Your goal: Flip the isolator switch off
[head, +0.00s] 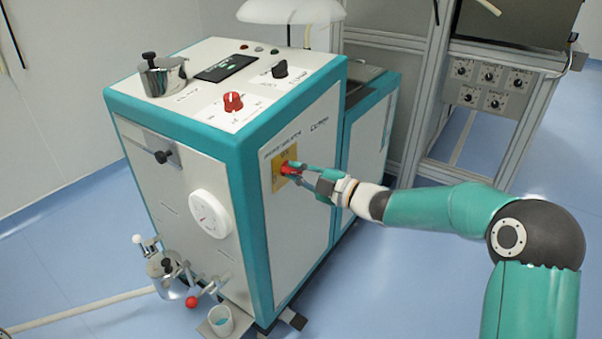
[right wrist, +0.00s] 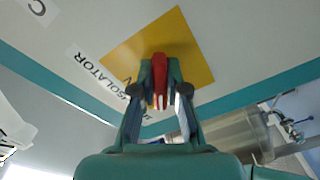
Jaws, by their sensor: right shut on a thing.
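The isolator switch has a red handle on a yellow plate (head: 278,178) on the right side panel of the white and teal machine. In the right wrist view the red handle (right wrist: 159,75) stands out from the yellow plate (right wrist: 190,50), beside a label reading "ISOLATOR". My right gripper (head: 290,170) is at the switch, its fingers shut on the red handle from both sides. It shows in the right wrist view too (right wrist: 160,85). The fingers hide part of the handle and plate, so the switch's marks are hard to read. My left gripper is not in view.
The machine's top (head: 215,75) carries a red knob (head: 233,101), a black knob (head: 280,70) and a metal pot (head: 163,77). A grey frame with a knob panel (head: 487,84) stands at the back right. Blue floor is clear right of the machine.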

